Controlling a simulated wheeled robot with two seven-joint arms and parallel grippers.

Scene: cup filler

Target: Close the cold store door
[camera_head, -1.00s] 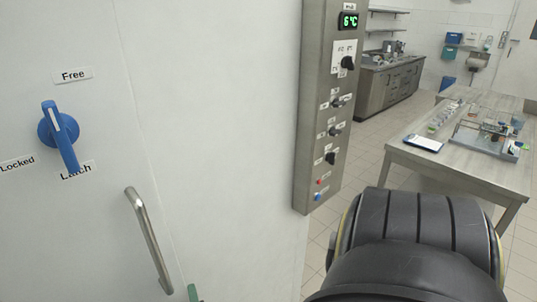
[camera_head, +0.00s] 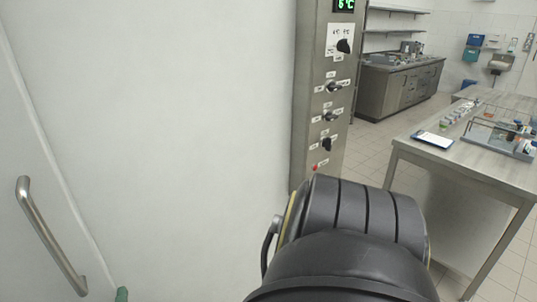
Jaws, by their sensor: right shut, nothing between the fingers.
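A pale panel with a steel bar handle (camera_head: 48,235) fills the left edge; I take it for the cold store door (camera_head: 25,140). A slanting seam runs between it and the broad white wall surface (camera_head: 180,120) on its right. I cannot tell whether the door stands slightly ajar or is flush. The blue latch knob is out of view. My black right arm (camera_head: 345,235) is in the lower middle, right of the handle and well apart from it; its fingertips are not clearly seen. My left gripper is not in view.
A grey control panel (camera_head: 322,110) with a green display and several knobs stands right of the white surface. A metal table (camera_head: 475,160) with items is on the right, a steel counter (camera_head: 400,88) behind. A small green part (camera_head: 121,294) shows at the bottom edge.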

